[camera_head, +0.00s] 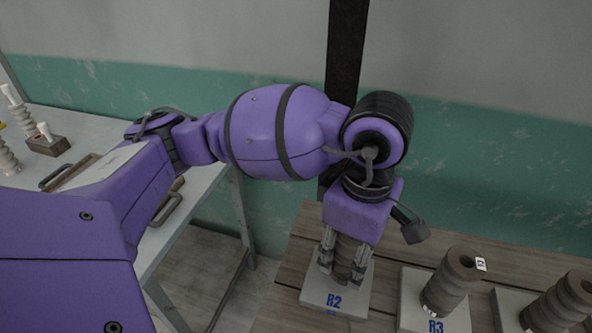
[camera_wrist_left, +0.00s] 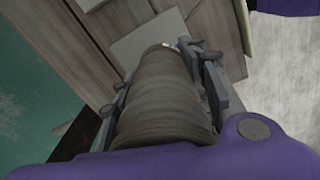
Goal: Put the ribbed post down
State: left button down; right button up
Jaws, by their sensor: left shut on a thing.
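The ribbed post (camera_head: 346,258) is a brown-grey ridged cylinder between the fingers of my left gripper (camera_head: 342,270). It stands over the light plate marked R2 (camera_head: 322,300) on the wooden table. Its lower end is at or very near the plate; I cannot tell whether it touches. In the left wrist view the post (camera_wrist_left: 165,100) fills the space between the fingers (camera_wrist_left: 160,105), which are shut on it. The upper part of the post is hidden by the gripper in the head view. My right gripper is not in view.
Another ribbed post (camera_head: 451,283) stands on the plate marked R3 (camera_head: 408,312), right of R2. A further ribbed post (camera_head: 560,305) leans at the right edge. A white table (camera_head: 205,190) at left holds a tray (camera_head: 75,172) and pale ribbed pieces. A teal wall is behind.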

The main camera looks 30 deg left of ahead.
aim_at(343, 262)
pick_arm(q)
jog(key=shift+w+a+f, duration=0.2)
jog(key=shift+a+f, duration=0.1)
jog(key=shift+f, duration=0.05)
jog(key=f, duration=0.3)
jog(key=shift+a, duration=0.25)
jog(key=shift+w+f, duration=0.15)
jog(key=shift+f, duration=0.15)
jog(key=shift+f, duration=0.15)
jog(key=c, duration=1)
grip_release()
notch_tip(343, 262, up, 12)
jog(key=shift+r, duration=0.2)
